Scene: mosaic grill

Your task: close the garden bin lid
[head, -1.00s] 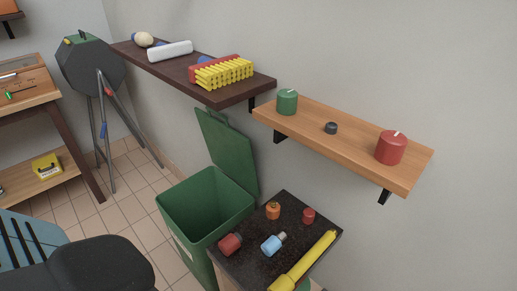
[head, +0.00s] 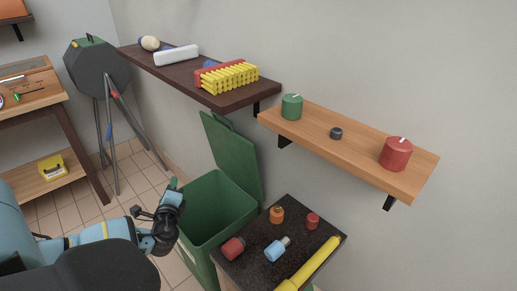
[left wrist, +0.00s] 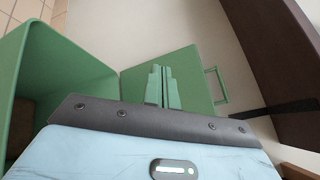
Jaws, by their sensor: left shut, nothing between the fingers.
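The green garden bin (head: 198,238) stands on the floor by the wall with its top open. Its lid (head: 235,158) is hinged up at the back and leans toward the wall. In the left wrist view the bin's wall (left wrist: 75,55) is at the left and the lid (left wrist: 196,62), with its loop handle (left wrist: 222,86), is ahead. My left gripper (head: 176,184) is at the bin's left front rim in the head view, apart from the lid. Its fingers (left wrist: 162,72) are together and empty, in front of the lid in the wrist view. My right gripper is not in view.
A dark shelf (head: 240,97) with yellow and white items hangs above the lid. A wooden shelf (head: 350,155) with candles is at right. A dark-topped stand (head: 255,258) with small bottles adjoins the bin's right side. A tripod grill (head: 98,72) stands behind left.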

